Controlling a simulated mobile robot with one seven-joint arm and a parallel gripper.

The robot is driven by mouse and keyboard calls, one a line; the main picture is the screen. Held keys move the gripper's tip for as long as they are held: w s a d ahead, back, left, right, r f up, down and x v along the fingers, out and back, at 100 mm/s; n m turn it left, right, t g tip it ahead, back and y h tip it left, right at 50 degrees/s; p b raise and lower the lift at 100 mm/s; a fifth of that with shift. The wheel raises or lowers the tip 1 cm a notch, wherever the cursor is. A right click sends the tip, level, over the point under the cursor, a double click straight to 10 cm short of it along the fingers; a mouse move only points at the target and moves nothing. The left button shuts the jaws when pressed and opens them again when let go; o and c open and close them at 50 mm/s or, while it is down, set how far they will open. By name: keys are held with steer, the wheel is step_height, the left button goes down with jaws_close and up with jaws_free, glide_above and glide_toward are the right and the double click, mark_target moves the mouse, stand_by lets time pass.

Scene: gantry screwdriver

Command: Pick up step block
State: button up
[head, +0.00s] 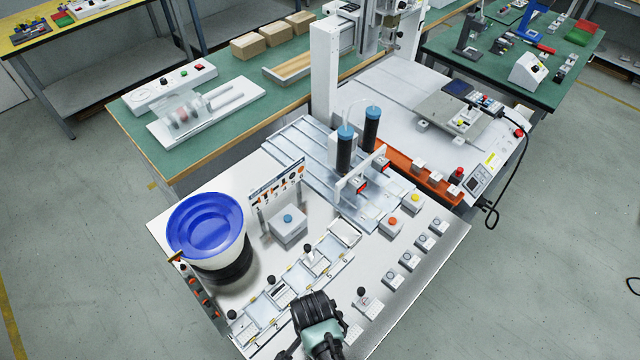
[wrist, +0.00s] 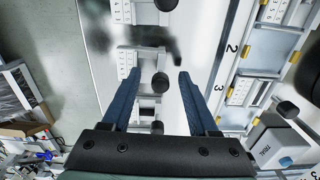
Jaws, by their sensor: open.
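My gripper (wrist: 159,76) is open, its two blue fingers apart and empty. In the head view its dark body (head: 316,312) is over the near end of the white work plate (head: 440,250). No label marks the step block, so I cannot tell for certain which piece it is. A small pale block with a black ball knob (wrist: 160,83) shows between the fingertips in the wrist view, below them. Another block with a black knob (wrist: 152,112) shows nearer my gripper's palm. My arm hides part of this area in the head view.
A numbered row of slots (head: 290,290) runs beside my gripper, with several black knobs. A blue bowl (head: 206,225) stands at the left. A grey-white box with a blue button (head: 289,229) and two black cylinders with blue caps stand farther back. Several small blocks line the right edge.

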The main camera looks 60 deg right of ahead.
steer(key=shift+c, duration=0.3)
jaws_close()
